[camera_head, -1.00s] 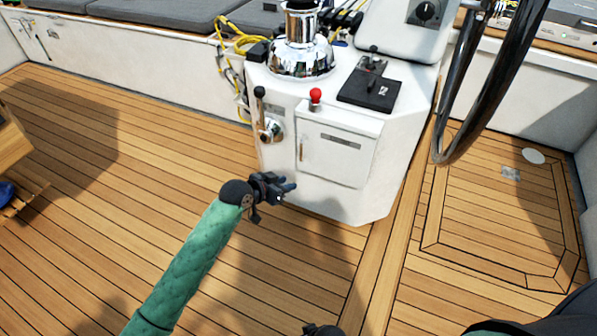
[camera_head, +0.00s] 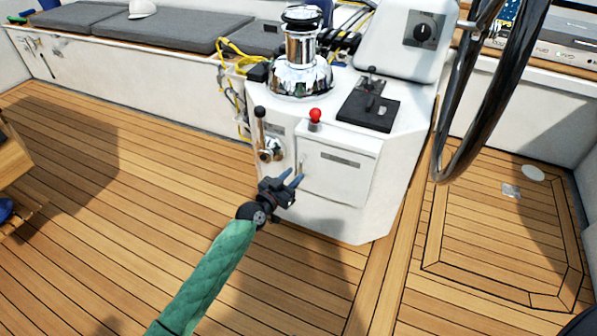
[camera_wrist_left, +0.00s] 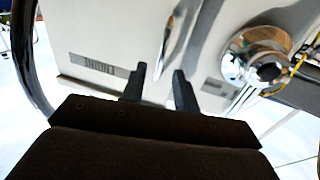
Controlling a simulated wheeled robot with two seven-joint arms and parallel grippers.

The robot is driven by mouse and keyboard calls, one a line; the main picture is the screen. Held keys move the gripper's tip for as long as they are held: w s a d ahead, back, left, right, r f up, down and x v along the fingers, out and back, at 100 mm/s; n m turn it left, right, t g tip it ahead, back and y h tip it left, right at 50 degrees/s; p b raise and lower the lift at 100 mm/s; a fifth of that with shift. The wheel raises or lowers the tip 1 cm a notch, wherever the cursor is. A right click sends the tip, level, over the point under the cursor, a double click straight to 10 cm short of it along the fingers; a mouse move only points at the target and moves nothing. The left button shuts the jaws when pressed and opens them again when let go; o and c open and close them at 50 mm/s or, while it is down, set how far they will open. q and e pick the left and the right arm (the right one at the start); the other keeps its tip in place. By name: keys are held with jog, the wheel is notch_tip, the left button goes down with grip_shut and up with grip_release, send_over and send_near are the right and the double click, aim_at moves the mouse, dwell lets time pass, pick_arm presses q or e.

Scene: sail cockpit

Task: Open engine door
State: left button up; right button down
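The engine door (camera_head: 338,176) is a white panel on the front of the white pedestal and looks closed. Its slim upright handle (camera_head: 302,163) is at the door's left edge. My left gripper (camera_head: 292,177) is at the lower left of the door, close to the handle, with its two dark fingers parted and nothing between the tips. In the left wrist view the fingers (camera_wrist_left: 160,70) point at the door (camera_wrist_left: 105,35), with the handle (camera_wrist_left: 172,45) just beyond the gap. I cannot tell whether they touch it. My right gripper is not in view.
A chrome fitting with a black-knobbed lever (camera_head: 262,128) is just left of the door. A red-knobbed lever (camera_head: 315,119) stands above it. The steering wheel (camera_head: 490,105) is at the right. The wooden deck (camera_head: 120,190) in front and to the left is clear.

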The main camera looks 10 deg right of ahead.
aim_at(298, 171)
pick_arm(q)
jog(key=shift+x, duration=1.7)
grip_shut()
